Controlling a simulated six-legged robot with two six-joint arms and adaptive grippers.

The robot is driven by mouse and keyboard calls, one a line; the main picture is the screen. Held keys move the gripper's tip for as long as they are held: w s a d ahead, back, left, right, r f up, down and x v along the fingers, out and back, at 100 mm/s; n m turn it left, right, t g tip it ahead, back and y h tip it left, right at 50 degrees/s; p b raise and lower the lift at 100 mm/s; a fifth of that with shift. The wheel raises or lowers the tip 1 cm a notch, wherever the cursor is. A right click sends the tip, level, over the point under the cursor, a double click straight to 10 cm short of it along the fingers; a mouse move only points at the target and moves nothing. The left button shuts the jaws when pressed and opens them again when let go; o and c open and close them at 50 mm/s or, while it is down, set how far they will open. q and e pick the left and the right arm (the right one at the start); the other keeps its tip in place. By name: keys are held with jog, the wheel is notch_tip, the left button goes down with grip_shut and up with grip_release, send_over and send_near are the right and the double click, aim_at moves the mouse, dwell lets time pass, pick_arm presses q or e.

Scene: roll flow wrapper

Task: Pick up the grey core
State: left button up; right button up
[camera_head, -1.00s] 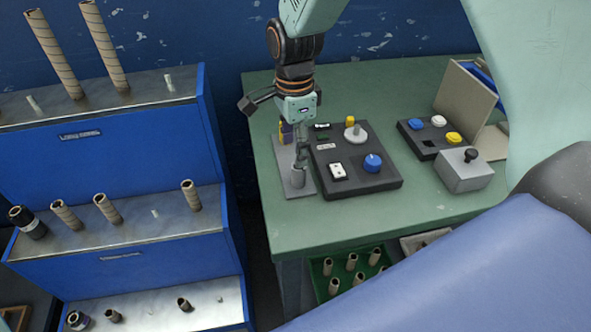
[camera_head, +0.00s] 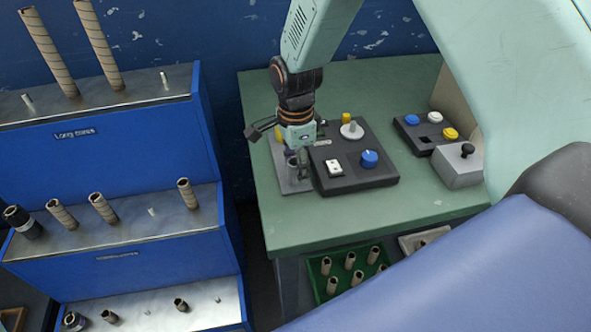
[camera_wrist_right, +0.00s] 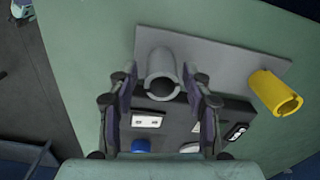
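The grey core (camera_wrist_right: 160,86) is a short hollow grey tube, standing on a grey plate (camera_wrist_right: 215,60) on the green table. In the head view the core (camera_head: 294,174) is partly hidden by my right gripper. My right gripper (camera_wrist_right: 161,92) points down over the core with its fingers spread. In the wrist view the core shows between the fingertips, with gaps visible on both sides, so it does not look clamped. My right gripper (camera_head: 298,158) also shows in the head view. My left gripper is not in view.
A yellow core (camera_wrist_right: 277,92) stands on the same plate. A black control box (camera_head: 355,160) with a blue knob is close beside the gripper. Another button panel (camera_head: 428,136) and a grey joystick box (camera_head: 459,165) are to the right. A blue rack (camera_head: 110,160) holds brown cores at left.

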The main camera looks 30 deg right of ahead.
jog(key=shift+w+a, duration=0.1)
jog(key=c, duration=0.5)
jog(key=shift+c, duration=0.6)
